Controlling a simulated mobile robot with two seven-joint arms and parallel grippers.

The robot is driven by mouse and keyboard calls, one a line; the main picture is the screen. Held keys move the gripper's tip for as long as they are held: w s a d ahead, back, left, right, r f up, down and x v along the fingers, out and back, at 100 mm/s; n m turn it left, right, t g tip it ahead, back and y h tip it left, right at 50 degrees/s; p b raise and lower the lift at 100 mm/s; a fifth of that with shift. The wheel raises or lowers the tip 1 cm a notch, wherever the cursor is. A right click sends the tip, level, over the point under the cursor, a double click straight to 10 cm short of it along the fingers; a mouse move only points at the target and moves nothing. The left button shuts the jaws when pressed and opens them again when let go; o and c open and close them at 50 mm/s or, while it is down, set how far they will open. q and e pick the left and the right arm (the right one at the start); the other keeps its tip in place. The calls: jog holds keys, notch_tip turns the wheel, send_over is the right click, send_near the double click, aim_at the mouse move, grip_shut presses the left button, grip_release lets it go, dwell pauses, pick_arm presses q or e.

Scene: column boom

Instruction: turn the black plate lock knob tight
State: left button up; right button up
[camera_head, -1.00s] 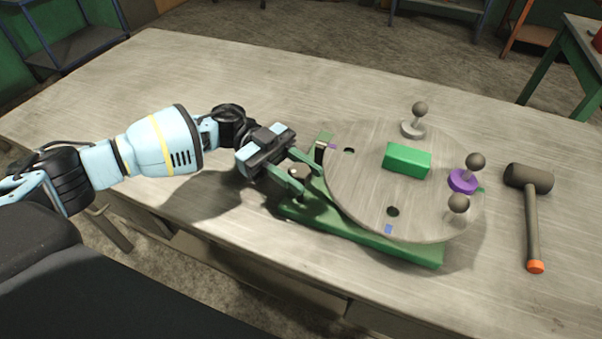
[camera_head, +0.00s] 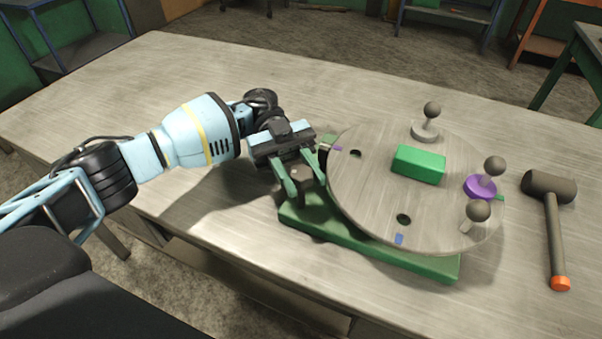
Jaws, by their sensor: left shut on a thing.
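A round grey plate (camera_head: 375,201) lies on a green base (camera_head: 425,262) on the workbench. The black plate lock knob (camera_head: 301,174) is at the base's left end, beside the plate's left rim, and is partly hidden by the fingers. My left gripper (camera_head: 307,190) points down at it with its two green fingers on either side, shut on the knob. My right gripper is not in view.
The plate carries a green block (camera_head: 419,164), a grey ball-topped peg (camera_head: 426,128), a purple-based peg (camera_head: 482,187) and another ball-topped peg (camera_head: 477,212). A mallet (camera_head: 551,190) lies to the right. The bench (camera_head: 190,75) is clear at the back left.

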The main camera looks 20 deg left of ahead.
pick_arm(q)
jog(key=o, duration=0.9)
jog(key=shift+o, duration=0.2)
jog(key=b+v, duration=0.4)
jog(key=v, duration=0.4)
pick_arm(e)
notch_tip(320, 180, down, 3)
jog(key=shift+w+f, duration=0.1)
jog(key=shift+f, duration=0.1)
pick_arm(q)
jog(key=shift+d, duration=0.1)
